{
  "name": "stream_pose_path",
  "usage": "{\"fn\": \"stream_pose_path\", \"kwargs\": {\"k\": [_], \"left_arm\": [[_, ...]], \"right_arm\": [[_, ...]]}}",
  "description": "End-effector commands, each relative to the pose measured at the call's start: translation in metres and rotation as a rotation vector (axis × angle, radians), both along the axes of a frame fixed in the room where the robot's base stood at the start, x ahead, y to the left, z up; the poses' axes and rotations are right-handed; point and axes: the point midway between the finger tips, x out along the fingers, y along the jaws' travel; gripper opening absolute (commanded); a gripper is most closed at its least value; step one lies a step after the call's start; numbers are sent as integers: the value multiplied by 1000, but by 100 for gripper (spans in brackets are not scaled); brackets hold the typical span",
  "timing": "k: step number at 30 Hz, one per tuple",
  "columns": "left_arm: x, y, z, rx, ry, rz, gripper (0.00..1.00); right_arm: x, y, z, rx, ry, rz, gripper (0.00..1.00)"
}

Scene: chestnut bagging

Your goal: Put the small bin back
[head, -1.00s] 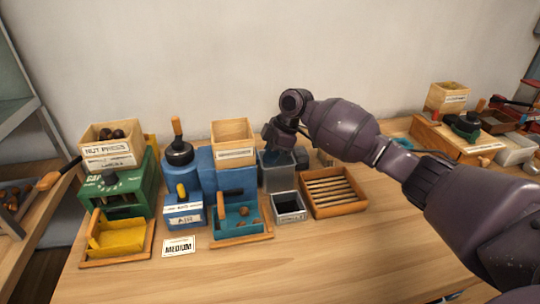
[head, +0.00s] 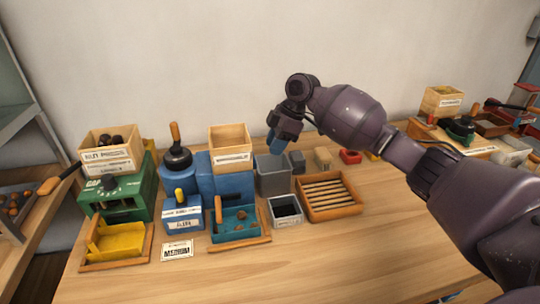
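A plain grey bin (head: 274,178) stands upright on the table, right of the blue machine. A smaller grey bin (head: 286,212) with a dark interior stands in front of it, left of the slatted wooden tray. Which one is the small bin is not marked. My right gripper (head: 273,146) points down just above the back rim of the taller grey bin. It appears apart from the bin and nothing is seen hanging from it. Its fingers overlap in this view, so their opening is hidden. My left gripper is out of view.
The slatted wooden tray (head: 331,196) sits right of the bins. The blue machine (head: 224,187) with a wooden hopper stands left, beside the green machine (head: 124,191). Small blocks (head: 322,158) lie behind the tray. The front of the table is clear.

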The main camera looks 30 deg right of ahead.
Motion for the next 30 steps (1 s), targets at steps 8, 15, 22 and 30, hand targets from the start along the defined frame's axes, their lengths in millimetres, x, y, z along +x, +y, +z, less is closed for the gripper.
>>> {"fn": "stream_pose_path", "kwargs": {"k": [8, 15, 22, 30], "left_arm": [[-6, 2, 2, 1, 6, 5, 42], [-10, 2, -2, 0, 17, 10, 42], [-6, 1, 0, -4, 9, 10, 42], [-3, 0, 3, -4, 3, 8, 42]], "right_arm": [[-5, -19, 45, 0, -3, 0, 28], [-7, -25, 58, 0, 1, 0, 28], [-7, -26, 59, 0, 1, 0, 28], [-7, -26, 59, 0, 1, 0, 28]]}}
